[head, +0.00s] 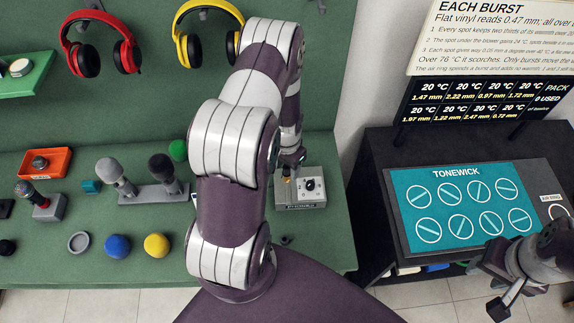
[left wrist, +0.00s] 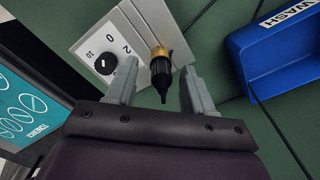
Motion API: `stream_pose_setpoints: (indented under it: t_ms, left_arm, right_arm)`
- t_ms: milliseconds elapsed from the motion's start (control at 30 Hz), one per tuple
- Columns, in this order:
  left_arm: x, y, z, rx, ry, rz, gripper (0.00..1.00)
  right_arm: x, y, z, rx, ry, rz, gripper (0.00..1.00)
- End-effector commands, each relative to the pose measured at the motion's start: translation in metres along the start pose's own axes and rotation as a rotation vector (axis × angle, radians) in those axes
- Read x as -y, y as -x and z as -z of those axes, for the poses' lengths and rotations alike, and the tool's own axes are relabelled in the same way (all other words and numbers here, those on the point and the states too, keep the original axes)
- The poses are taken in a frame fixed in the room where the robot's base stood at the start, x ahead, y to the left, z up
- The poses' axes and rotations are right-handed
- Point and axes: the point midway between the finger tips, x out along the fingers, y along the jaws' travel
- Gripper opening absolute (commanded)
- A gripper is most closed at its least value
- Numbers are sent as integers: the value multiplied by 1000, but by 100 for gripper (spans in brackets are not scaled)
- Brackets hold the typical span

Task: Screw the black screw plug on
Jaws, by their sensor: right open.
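A grey box (head: 302,195) with a dial stands on the green bench below my left arm in the head view. In the left wrist view the box (left wrist: 150,22) carries a brass collar (left wrist: 158,53) with a black tapered piece (left wrist: 161,75) in it, which looks like the screw plug. I cannot tell how tightly it sits. My left gripper (left wrist: 158,82) has its fingers apart on either side of the black piece, with gaps visible. In the head view my left gripper (head: 290,160) is partly hidden by the arm. My right gripper (head: 490,290) is open and empty at lower right.
A blue bin (left wrist: 280,50) marked WASH lies beside the box in the left wrist view. A microphone stand (head: 153,193), an orange tray (head: 44,163) and blue and yellow balls (head: 118,246) occupy the bench's left. A teal TONEWICK panel (head: 470,205) lies on the black stand.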

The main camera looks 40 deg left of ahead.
Motion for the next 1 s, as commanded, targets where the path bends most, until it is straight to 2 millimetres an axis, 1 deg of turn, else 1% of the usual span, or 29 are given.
stream_pose_setpoints:
  t_ms: [233, 333, 467, 600, 733, 800, 900, 1000]
  left_arm:
    - [0, 1, 0, 0, 1, 0, 52]
    - [0, 10, 1, -2, 1, 1, 52]
    - [1, 36, 2, -5, 1, 3, 52]
    - [0, 74, 1, -5, 1, 2, 52]
    - [0, 104, 1, -4, 1, 2, 52]
    - [0, 115, 1, -2, 1, 1, 52]
    - [0, 124, 0, 0, 1, 0, 52]
    - [0, 127, 0, 1, 1, 0, 52]
  right_arm:
    - [0, 0, 0, 0, 0, 0, 43]
    - [0, -2, 0, 0, 0, 0, 43]
    - [0, -8, -1, 0, 0, 0, 43]
    - [0, -14, -2, 0, 0, 0, 43]
    - [0, -18, -2, 0, 0, 0, 43]
    - [0, -19, -2, 0, 0, 0, 43]
    - [0, -19, -2, 0, 0, 0, 43]
    - [0, -19, -2, 0, 0, 0, 43]
